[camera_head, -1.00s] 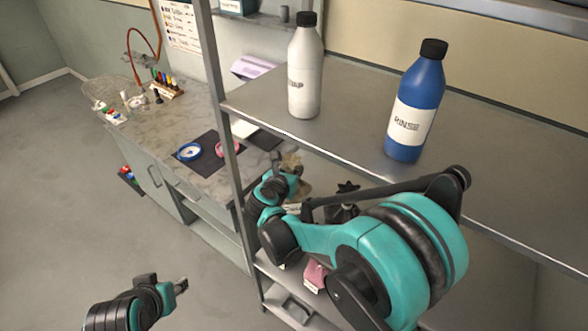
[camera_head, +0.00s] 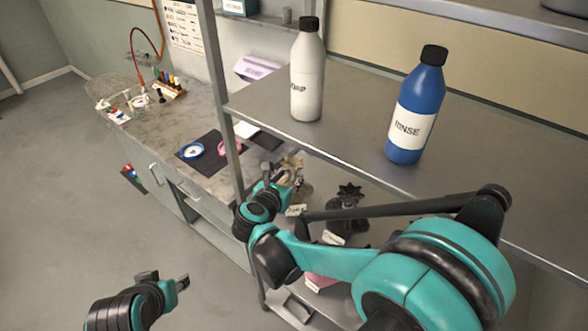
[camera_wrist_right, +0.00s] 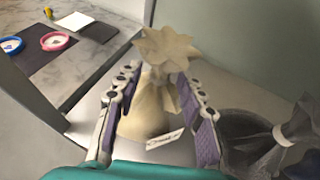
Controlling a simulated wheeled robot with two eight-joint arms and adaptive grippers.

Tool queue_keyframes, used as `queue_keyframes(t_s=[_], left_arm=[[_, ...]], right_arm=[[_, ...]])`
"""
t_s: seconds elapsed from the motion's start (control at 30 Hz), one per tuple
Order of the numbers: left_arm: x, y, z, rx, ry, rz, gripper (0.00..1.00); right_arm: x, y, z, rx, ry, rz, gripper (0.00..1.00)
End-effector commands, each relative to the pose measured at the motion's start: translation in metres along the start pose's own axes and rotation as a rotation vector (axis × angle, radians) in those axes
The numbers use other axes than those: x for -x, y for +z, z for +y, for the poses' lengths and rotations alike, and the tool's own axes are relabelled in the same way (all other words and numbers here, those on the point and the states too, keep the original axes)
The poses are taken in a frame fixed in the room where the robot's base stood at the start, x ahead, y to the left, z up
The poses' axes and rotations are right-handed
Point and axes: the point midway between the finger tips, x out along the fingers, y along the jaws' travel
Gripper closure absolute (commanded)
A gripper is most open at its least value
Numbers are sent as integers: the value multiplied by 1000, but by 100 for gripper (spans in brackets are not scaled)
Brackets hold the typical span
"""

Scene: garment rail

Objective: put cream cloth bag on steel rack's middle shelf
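The cream cloth bag (camera_head: 294,167) has a gathered, flared top and a white tag, and stands on the steel rack's shelf below the bottles. In the right wrist view the cream bag (camera_wrist_right: 148,112) sits upright between the spread fingers of my right gripper (camera_wrist_right: 158,88). They flank its neck and upper body, with gaps beside the neck. In the head view my right gripper (camera_head: 280,180) partly covers it. The steel rack's shelf with the bottles (camera_head: 270,100) is above the bag. My left gripper (camera_head: 182,284) is low at the left, away from the rack; its opening is unclear.
A white bottle (camera_head: 307,75) and a blue rinse bottle (camera_head: 415,110) stand on the shelf above. A dark bag (camera_head: 348,215) stands right of the cream one. A rack post (camera_head: 222,90) is close on the left. The bottle shelf is clear right of the blue bottle.

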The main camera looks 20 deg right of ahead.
Motion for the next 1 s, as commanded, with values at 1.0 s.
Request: queue_keyframes(t_s=[1.0], left_arm=[[7, -5, 0, 0, 0, 0, 61]], right_arm=[[50, 0, 0, 0, 0, 0, 61]])
